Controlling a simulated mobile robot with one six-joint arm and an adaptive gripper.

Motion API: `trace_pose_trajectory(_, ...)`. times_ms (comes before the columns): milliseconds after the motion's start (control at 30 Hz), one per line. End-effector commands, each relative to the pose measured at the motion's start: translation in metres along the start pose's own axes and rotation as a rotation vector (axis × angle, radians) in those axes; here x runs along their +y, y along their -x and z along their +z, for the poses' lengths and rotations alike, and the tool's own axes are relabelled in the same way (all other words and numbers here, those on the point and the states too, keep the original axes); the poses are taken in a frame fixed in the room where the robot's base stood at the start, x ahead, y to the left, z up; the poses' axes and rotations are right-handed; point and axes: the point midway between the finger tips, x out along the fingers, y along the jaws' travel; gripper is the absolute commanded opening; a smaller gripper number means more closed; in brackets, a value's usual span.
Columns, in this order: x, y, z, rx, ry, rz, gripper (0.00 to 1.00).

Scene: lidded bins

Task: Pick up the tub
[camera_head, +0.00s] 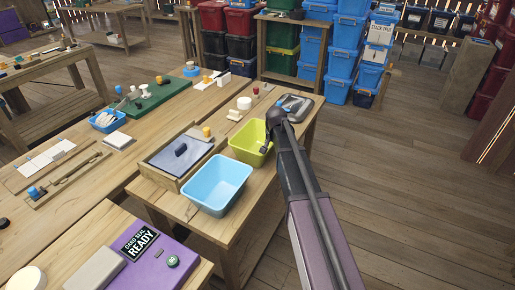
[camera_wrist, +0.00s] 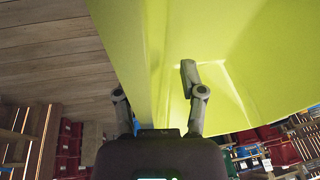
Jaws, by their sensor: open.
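A yellow-green tub (camera_head: 242,146) stands upright near the right edge of the wooden table in the head view. My gripper (camera_head: 266,146) is at its right side, and my arm partly covers that side. In the wrist view the tub (camera_wrist: 215,40) fills the upper right. My open gripper (camera_wrist: 152,88) straddles the tub's wall, with one finger outside over the floor side and the other inside. A gap shows between the inner finger and the wall; contact of the outer finger is hard to tell.
A light blue tub (camera_head: 217,186) stands close in front. A dark blue lid (camera_head: 181,153) lies in a wooden tray to the left. A grey tray (camera_head: 293,107) sits behind. Stacked blue bins (camera_head: 348,38) stand at the back. The floor right of the table is clear.

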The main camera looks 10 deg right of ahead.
Motion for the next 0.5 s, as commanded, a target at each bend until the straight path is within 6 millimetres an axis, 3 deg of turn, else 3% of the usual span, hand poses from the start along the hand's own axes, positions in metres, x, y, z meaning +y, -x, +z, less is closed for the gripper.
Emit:
trace_pose_trajectory(133, 0.0000, 0.0000, 0.0000, 0.000, 0.000, 0.000, 0.50)
trace_pose_trajectory(300, 0.0000, 0.0000, 0.0001, 0.000, 0.000, 0.000, 0.00)
trace_pose_trajectory(500, 0.0000, 0.0001, 0.0001, 0.000, 0.000, 0.000, 0.00)
